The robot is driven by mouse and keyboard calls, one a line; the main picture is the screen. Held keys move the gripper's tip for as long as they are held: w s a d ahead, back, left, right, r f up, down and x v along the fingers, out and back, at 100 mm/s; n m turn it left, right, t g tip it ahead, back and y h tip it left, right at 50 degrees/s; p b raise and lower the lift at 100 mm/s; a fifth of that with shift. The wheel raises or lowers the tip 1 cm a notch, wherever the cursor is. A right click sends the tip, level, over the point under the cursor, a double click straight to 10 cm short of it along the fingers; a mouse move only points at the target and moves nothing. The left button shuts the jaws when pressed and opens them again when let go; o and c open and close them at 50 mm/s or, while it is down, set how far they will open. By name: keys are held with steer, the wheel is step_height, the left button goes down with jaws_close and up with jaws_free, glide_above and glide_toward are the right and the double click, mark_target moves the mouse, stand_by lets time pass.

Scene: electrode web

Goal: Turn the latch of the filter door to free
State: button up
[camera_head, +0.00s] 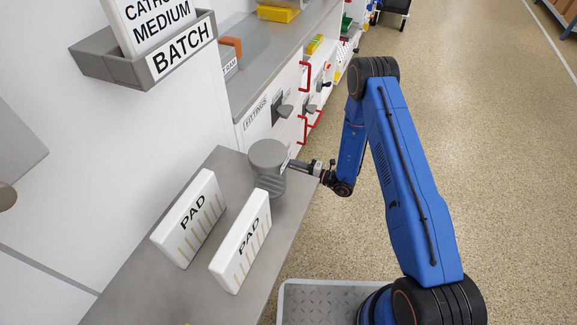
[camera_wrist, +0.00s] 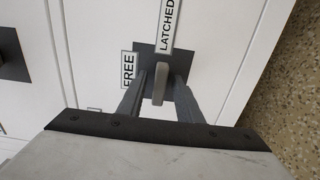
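The latch handle (camera_wrist: 160,83) is a short grey bar on a dark square plate on a white door (camera_wrist: 210,40) in the wrist view. The handle lies lengthwise in line with the LATCHED label (camera_wrist: 167,22). The FREE label (camera_wrist: 128,70) is on the plate's left side. My gripper (camera_wrist: 162,90) is open, one dark finger on each side of the handle, with a visible gap on both sides. In the head view my arm's end (camera_head: 303,168) is beside a grey canister; the fingertips and this latch cannot be made out there.
The grey canister (camera_head: 268,154) and two white pads (camera_head: 190,222) stand on a grey bench. Cabinet fronts behind carry dark latches (camera_head: 283,110) and red handles (camera_head: 304,76). Another dark plate (camera_wrist: 12,55) is at the wrist view's left edge. Open floor (camera_head: 500,150) lies to the right.

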steer(key=shift+a, duration=0.15)
steer(key=shift+c, duration=0.6)
jaws_close()
steer(key=shift+n, duration=0.4)
steer(key=n, duration=0.3)
steer(key=shift+n, duration=0.4)
steer(key=n, duration=0.4)
steer(key=shift+n, duration=0.3)
steer(key=n, duration=0.8)
steer(key=shift+n, duration=0.3)
